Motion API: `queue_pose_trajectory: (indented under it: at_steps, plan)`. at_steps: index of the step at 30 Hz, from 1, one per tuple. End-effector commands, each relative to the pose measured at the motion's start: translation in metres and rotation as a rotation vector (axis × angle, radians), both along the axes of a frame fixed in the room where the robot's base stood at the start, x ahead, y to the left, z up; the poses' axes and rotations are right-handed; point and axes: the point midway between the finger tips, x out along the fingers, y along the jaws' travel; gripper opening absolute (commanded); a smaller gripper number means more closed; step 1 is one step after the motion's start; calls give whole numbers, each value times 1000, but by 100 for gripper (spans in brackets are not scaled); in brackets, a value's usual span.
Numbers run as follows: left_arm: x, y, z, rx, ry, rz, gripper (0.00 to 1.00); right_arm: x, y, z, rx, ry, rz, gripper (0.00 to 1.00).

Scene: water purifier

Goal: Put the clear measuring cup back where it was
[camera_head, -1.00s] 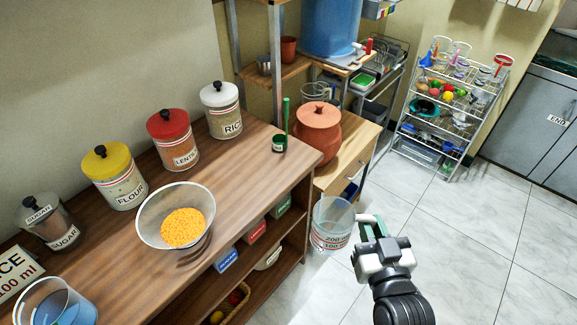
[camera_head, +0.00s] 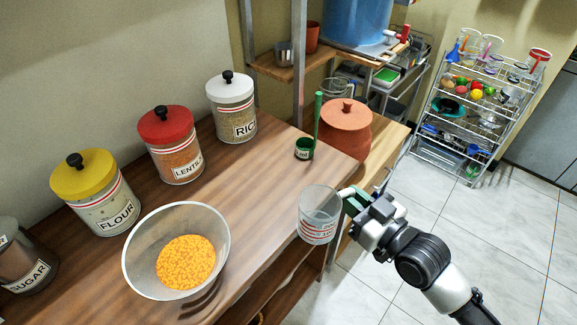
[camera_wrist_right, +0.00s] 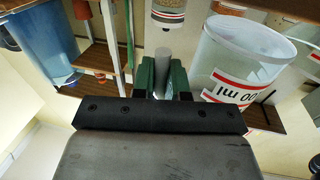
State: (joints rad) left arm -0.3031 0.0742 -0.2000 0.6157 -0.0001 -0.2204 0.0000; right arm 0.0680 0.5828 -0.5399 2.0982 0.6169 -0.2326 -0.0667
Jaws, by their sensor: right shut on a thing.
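The clear measuring cup (camera_head: 318,215) has red markings and is held upright by its handle in my right gripper (camera_head: 349,197). In the head view it shows in front of the counter's right front edge; I cannot tell whether it touches the counter. In the right wrist view the cup (camera_wrist_right: 240,62) is on the right with "00 ml" visible, and the green fingers of my right gripper (camera_wrist_right: 165,78) are closed on its pale handle. My left gripper is not in view.
The wooden counter (camera_head: 262,171) holds a bowl of orange lentils (camera_head: 140,262), a flour jar (camera_head: 98,200), a lentils jar (camera_head: 170,148), a rice jar (camera_head: 232,112) and a small green cup (camera_head: 304,149). A clay pot (camera_head: 345,130) stands beyond the counter. Bare counter lies right of the bowl.

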Motion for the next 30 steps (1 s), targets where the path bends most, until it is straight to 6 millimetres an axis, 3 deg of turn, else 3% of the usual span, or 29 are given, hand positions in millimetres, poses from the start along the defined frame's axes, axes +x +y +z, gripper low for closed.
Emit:
queue_pose_trajectory:
  at_steps: [3,9,24,30]
  plan:
    - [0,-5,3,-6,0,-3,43,26,24,3,6,-3,-1,0]
    - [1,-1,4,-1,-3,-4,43,61,56,2,2,-2,-1,0]
    - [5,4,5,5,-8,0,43,106,98,2,1,-4,0,0]
    - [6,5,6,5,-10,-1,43,107,98,-5,-2,-3,-2,0]
